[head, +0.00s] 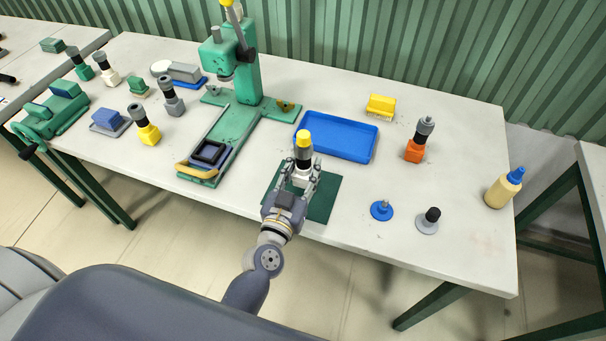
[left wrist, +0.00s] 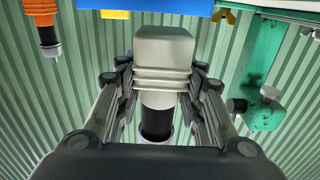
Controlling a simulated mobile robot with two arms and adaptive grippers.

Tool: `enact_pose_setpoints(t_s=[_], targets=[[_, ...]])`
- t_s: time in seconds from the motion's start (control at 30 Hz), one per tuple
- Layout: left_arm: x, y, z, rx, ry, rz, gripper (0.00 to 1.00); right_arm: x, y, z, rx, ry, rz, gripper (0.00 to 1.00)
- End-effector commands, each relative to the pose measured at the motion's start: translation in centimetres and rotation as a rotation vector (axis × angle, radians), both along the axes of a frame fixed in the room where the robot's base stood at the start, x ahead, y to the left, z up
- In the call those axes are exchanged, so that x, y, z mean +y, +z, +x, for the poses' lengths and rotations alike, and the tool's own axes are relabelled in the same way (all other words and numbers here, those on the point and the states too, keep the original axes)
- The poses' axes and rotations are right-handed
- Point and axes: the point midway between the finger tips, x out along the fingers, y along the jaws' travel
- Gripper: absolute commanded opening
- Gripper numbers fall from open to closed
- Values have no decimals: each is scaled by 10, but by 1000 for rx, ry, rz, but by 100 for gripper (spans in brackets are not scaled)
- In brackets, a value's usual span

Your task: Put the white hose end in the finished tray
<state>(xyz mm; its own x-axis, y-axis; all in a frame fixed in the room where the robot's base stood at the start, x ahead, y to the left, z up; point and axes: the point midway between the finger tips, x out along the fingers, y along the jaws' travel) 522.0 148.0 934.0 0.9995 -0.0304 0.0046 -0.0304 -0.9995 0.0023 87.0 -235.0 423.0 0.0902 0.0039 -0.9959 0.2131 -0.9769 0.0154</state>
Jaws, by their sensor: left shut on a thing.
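The white hose end (head: 299,179) has a white block base, a black collar and a yellow top. My left gripper (head: 300,181) is shut on it, over the green mat at the table's front edge. In the left wrist view, the white hose end (left wrist: 164,52) sits between the fingers, its black part lower in the picture. I cannot tell whether it touches the mat. The only open tray in view is an empty blue tray (head: 340,136), just behind and right of the gripper. My right gripper is not in view.
A green press (head: 245,70) stands left of the tray. An orange hose end (head: 415,150), a yellow brush (head: 380,104) and a bottle (head: 503,188) stand to the right. A blue disc (head: 381,210) and a black-knobbed piece (head: 428,221) are near the front. Several other hose ends stand left.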

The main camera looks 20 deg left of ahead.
Motion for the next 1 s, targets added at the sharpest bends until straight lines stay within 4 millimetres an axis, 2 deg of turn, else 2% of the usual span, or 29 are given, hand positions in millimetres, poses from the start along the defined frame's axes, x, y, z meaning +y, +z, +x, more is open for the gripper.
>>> enact_pose_setpoints(t_s=[0.03, 0.23, 0.73, 0.77, 0.8, 0.83, 1.0], targets=[[1, -10, -1, 4, -2, 5, 2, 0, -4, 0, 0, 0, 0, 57], [1, -23, -1, 4, -2, 5, 2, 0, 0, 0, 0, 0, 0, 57], [1, -31, -1, 3, 0, 3, 2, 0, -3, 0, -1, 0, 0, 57], [1, -31, -2, 5, 0, 3, 40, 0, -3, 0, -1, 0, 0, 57], [1, -31, -2, 5, 0, 3, 49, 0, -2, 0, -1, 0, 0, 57], [1, -31, -2, 5, 0, 3, 56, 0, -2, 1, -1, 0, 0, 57], [1, -31, -2, 5, 0, 3, 56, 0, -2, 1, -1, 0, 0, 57]])
